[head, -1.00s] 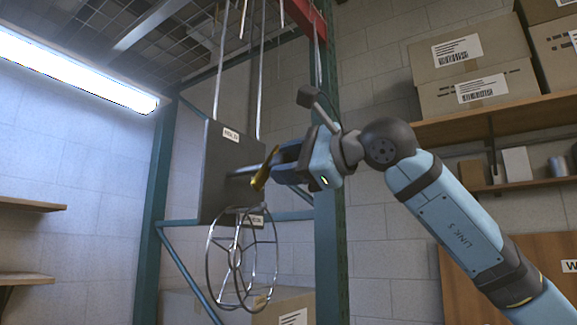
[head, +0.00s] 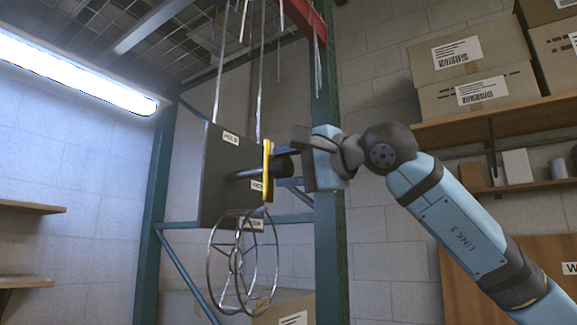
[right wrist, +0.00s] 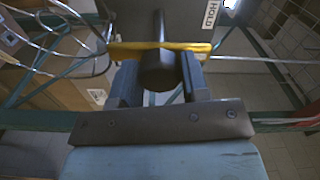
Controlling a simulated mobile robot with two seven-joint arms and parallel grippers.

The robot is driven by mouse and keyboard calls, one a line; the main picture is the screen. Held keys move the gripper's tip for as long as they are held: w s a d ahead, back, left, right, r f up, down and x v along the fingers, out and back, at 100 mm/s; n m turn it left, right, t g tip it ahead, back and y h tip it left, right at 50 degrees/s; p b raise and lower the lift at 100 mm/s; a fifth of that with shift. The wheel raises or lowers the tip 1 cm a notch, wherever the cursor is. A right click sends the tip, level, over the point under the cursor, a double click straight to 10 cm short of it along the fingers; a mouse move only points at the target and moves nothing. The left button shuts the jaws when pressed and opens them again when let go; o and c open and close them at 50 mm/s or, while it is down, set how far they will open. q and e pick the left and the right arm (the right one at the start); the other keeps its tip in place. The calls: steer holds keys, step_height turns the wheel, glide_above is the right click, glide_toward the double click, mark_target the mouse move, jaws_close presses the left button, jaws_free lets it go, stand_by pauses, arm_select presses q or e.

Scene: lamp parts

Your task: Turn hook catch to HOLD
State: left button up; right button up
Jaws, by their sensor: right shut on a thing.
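The hook catch is a yellow bar (head: 267,171) on a dark shaft that stands out from a dark grey panel (head: 219,180). The bar is upright in the head view and also shows across the right wrist view (right wrist: 120,51). A HOLD label (head: 231,138) is on the panel's upper part; it shows near the bar's right end in the right wrist view (right wrist: 210,18). My right gripper (head: 282,166) is shut on the catch's dark round knob (right wrist: 158,68), with one finger on each side. The bar lies just beyond the fingertips. My left gripper is out of view.
A wire wheel (head: 238,262) hangs below the panel, close under the gripper. Two more labels are near the panel's lower right (head: 257,185). Thin metal rods hang above. A green post (head: 330,200) stands behind the gripper. Shelves with boxes (head: 470,75) are at right.

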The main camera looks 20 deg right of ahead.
stand_by(0.5)
steer(key=o, duration=0.9)
steer(key=shift+s+d, duration=0.2)
steer(key=shift+s, duration=0.1)
steer(key=b+v, duration=0.2)
steer(key=v, duration=1.1)
steer(key=shift+b, duration=0.3)
